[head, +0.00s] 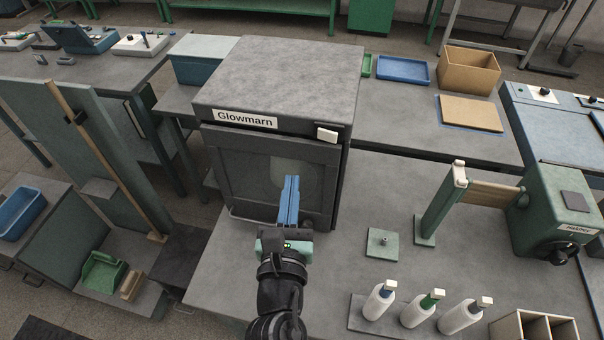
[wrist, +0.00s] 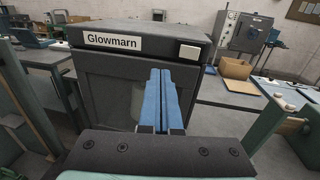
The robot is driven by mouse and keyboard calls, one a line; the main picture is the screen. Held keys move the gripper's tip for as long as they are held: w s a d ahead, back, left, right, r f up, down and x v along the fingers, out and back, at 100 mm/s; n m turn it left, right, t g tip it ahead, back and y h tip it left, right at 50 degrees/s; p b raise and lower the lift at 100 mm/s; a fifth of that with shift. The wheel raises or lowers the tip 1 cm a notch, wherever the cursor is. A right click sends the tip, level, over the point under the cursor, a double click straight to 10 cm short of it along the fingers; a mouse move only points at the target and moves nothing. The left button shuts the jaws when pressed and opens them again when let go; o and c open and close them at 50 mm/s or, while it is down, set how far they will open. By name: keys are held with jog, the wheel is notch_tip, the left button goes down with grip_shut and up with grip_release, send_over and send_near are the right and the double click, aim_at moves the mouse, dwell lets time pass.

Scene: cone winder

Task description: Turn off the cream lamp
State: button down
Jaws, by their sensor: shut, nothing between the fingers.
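A dark grey cabinet (head: 275,80) labelled "Glowmarn" stands in front of me, and its front also shows in the wrist view (wrist: 105,75). A cream rectangular switch (head: 327,134) sits at the upper right of its front; it shows in the wrist view too (wrist: 190,51). A pale rounded shape (head: 302,172) shows dimly behind the cabinet's front window, partly hidden by my fingers. I cannot tell whether it is a lamp or is lit. My gripper (head: 291,180) is shut and empty, its blue fingers pointing at the cabinet front, below and left of the switch.
Right of the cabinet are a green post (head: 440,205) and a green machine (head: 560,205). Several white bottles (head: 378,303) stand on a tray at the front. A cardboard box (head: 468,70) and blue tray (head: 403,70) lie behind. The grey bench between is mostly clear.

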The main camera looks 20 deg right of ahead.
jog(key=s+a, duration=0.2)
jog(key=shift+s+a+r+b, duration=0.1)
jog(key=shift+s+a+b, duration=0.2)
jog(key=shift+b, duration=0.05)
